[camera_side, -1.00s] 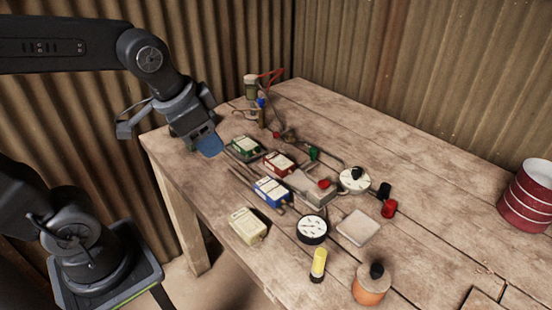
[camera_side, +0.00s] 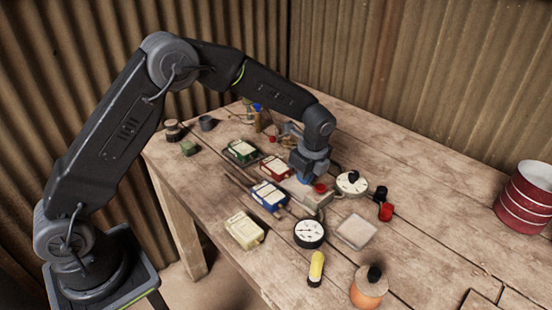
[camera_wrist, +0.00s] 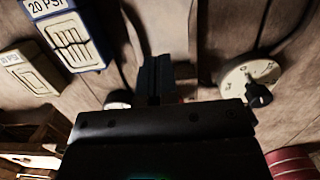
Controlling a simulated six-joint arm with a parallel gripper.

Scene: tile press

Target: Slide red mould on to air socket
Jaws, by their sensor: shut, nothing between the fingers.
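The red mould (camera_side: 277,167) lies on the table in the side view, between the green mould (camera_side: 241,151) and the blue mould (camera_side: 270,195). My gripper (camera_side: 304,179) points down just right of the red mould, above or at the back of the grey metal press block (camera_side: 312,200) with the red knob (camera_side: 320,187). My gripper's fingers (camera_wrist: 155,78) are shut and empty in the wrist view. The red mould does not show in the wrist view. I cannot make out the air socket; my gripper hides part of this area.
The cream mould (camera_side: 244,230) is at the front left. A white dial with a black knob (camera_side: 352,184) stands right of my gripper. A round gauge (camera_side: 309,233), a pale tile (camera_side: 356,232) and a yellow-topped cylinder (camera_side: 316,268) are in front. The right side of the table is mostly clear.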

